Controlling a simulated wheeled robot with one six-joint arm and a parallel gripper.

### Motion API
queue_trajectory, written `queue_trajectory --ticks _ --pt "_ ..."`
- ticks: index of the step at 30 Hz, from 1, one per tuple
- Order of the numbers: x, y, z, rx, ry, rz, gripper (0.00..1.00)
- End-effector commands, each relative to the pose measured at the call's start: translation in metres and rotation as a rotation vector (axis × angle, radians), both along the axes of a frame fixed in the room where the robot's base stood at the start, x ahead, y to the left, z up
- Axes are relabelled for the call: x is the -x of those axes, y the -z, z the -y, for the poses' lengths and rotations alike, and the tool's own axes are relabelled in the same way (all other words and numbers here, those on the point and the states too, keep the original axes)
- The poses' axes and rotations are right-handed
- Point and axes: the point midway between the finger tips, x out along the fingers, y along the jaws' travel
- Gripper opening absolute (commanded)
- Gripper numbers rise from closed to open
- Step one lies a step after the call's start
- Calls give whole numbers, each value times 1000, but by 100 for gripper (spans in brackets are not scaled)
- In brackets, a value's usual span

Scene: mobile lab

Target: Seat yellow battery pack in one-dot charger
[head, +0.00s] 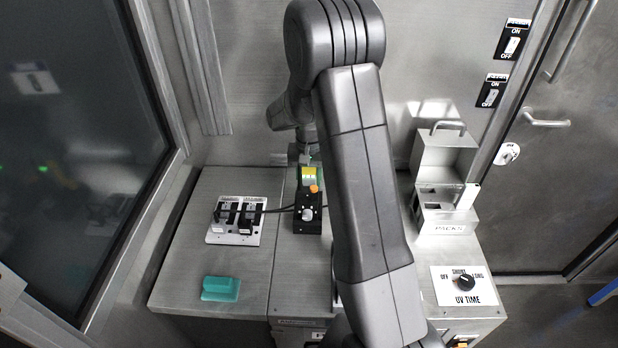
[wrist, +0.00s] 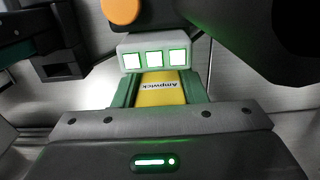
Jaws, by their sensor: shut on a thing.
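My gripper (wrist: 160,92) is shut on the yellow battery pack (wrist: 162,88), which reads "Ampwick" and sits between the green fingers. A pale block with three lit squares (wrist: 155,57) is just beyond the pack. In the head view the yellow pack (head: 309,172) is at the back of the bench, beside a black box (head: 307,222) with an orange knob and a silver knob. I cannot tell if pack and box touch. A white plate (head: 215,238) left of it carries two black units, perhaps the chargers. Their dot marks are too small to tell.
A teal block (head: 220,288) lies on the front left of the bench. Cables run from the black box to the white plate. A metal box labelled PACKS (head: 446,226) and a UV TIME dial (head: 465,283) are at the right. Bare bench (head: 185,262) lies around the teal block.

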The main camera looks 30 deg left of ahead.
Motion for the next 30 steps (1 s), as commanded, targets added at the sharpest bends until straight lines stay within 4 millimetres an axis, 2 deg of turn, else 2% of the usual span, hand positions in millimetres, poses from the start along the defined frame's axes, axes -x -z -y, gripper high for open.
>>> queue_trajectory --ticks 16,30 --pt "-2 -2 -2 -1 0 -5 0" --pt "-3 10 -3 -2 0 -3 0"
